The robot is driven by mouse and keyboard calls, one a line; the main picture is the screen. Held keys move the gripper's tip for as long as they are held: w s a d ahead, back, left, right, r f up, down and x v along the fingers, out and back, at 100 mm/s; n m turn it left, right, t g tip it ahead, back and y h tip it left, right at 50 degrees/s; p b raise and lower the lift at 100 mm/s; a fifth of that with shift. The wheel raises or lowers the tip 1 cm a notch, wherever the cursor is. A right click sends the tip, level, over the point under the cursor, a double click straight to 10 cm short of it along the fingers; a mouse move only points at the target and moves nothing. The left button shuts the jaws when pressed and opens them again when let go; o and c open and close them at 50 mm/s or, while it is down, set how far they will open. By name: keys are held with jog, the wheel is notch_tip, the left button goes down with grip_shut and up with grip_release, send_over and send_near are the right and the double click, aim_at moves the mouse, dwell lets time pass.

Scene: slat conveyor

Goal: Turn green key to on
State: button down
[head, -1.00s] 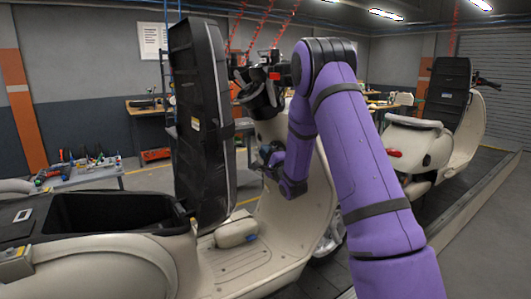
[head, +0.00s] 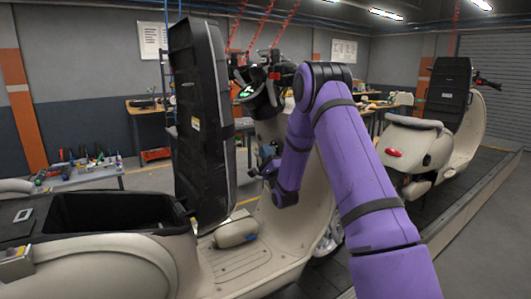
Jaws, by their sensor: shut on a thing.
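A cream scooter (head: 285,225) stands in front of me with its black seat (head: 200,120) raised upright. Its dashboard display (head: 246,91) glows green below the handlebar. My gripper (head: 258,172) is at the inner face of the scooter's front shield, below the handlebar. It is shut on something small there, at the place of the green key. The key itself is hidden by the gripper and too small to make out.
The open seat compartment (head: 110,212) is at the lower left. A second cream scooter (head: 440,150) stands behind on the right, on the slat conveyor. A tool table (head: 85,177) stands at the left and workbenches stand at the back.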

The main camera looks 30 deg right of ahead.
jog(key=c, duration=1.1)
grip_release()
